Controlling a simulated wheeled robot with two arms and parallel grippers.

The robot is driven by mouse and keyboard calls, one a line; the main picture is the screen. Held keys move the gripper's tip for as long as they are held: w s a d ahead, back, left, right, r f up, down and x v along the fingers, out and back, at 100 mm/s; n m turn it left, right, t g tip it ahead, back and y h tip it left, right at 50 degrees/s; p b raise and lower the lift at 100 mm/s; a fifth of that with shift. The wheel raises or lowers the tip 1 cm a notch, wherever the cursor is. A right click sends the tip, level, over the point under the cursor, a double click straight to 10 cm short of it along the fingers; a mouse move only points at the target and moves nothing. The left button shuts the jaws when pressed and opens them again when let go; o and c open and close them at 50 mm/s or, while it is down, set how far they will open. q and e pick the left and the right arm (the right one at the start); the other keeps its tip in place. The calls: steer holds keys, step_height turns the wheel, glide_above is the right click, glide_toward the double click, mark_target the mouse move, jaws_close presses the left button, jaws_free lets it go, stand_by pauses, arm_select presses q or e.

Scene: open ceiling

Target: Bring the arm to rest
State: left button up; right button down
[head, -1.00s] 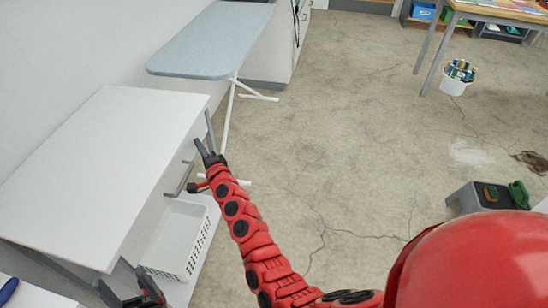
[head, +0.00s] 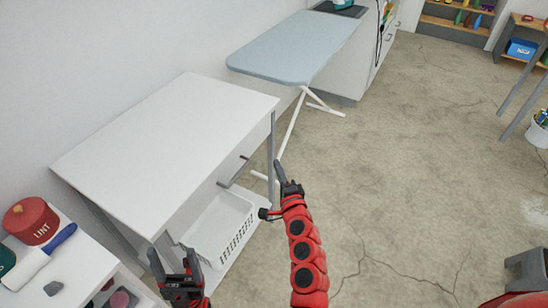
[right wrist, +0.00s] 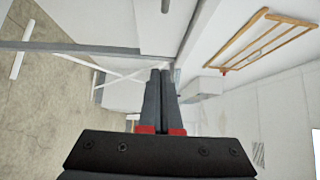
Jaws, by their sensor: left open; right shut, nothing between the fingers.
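My right arm, red with black joints, comes up from the bottom of the head view. Its gripper (head: 281,172) is shut and empty beside the right edge of the white table, by its grey leg. In the right wrist view the two dark fingers (right wrist: 160,78) lie together with nothing between them. My left gripper (head: 173,262) is at the bottom left of the head view, in front of the white table. Its two fingers stand apart and nothing is between them.
The white table (head: 165,140) has a bare top. A white basket (head: 218,228) stands on the shelf below. An ironing board (head: 290,45) is behind. A side unit holds a red LINT tin (head: 31,220) and a lint roller (head: 40,258). Open floor (head: 420,150) lies to the right.

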steer(key=shift+s+d, duration=0.15)
steer(key=shift+s, duration=0.65)
